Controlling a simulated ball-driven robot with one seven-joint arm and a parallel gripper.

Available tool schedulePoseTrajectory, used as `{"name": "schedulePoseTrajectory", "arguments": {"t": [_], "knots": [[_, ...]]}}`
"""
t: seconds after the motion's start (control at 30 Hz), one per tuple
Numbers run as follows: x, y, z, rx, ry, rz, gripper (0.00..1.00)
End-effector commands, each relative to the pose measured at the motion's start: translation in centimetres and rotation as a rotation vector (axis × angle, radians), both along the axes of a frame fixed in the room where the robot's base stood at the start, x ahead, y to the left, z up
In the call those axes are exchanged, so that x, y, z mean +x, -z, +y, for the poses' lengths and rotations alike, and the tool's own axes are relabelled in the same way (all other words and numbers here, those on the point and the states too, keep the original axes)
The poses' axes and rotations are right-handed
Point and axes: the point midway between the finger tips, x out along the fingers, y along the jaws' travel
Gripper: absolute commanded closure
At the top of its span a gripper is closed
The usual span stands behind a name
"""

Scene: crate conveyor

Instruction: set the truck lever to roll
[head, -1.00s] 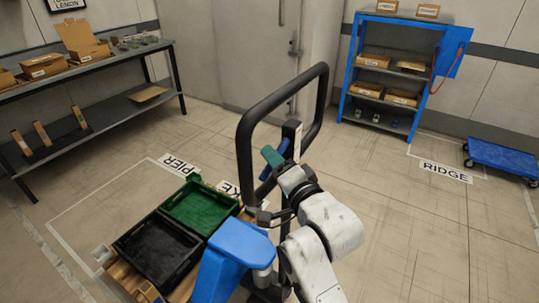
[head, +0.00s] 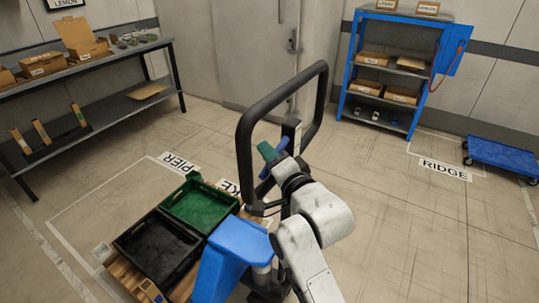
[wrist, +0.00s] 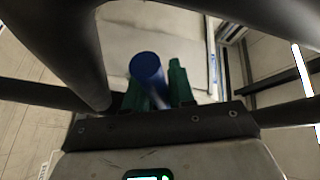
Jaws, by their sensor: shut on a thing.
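The truck has a blue body (head: 240,240) and a black loop handle (head: 243,135) rising from its mast. The blue lever (head: 263,188) sits inside the lower part of the loop, partly hidden by my gripper. My gripper (head: 270,156), with green fingers, is at the lever. In the wrist view the round blue end of the lever (wrist: 147,66) stands between the two green fingers (wrist: 155,88), which are shut on it. The black bars of the loop pass close around the gripper. I cannot read any lever position marking.
A green crate (head: 200,184) and a black crate (head: 128,241) stand on a wooden pallet at the truck's left. A shelf bench (head: 110,112) is at the left, a blue rack (head: 345,75) at the back right, and a blue cart (head: 505,155) far right.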

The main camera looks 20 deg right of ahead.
Motion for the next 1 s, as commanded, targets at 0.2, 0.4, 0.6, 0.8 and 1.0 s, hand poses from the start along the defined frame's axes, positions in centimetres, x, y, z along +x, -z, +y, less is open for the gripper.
{"name": "schedulePoseTrajectory", "arguments": {"t": [0.2,0.4,0.6,0.8,1.0], "knots": [[0.0,0.0,0.0,0.0,0.0,0.001,1.0],[0.0,0.0,0.0,0.001,0.001,0.002,1.0],[-0.1,-1.0,0.1,0.05,0.0,0.038,1.0],[-0.2,-1.9,0.3,0.15,-0.001,0.112,1.0],[-0.3,-2.5,0.3,0.238,0.001,0.174,1.0]]}}
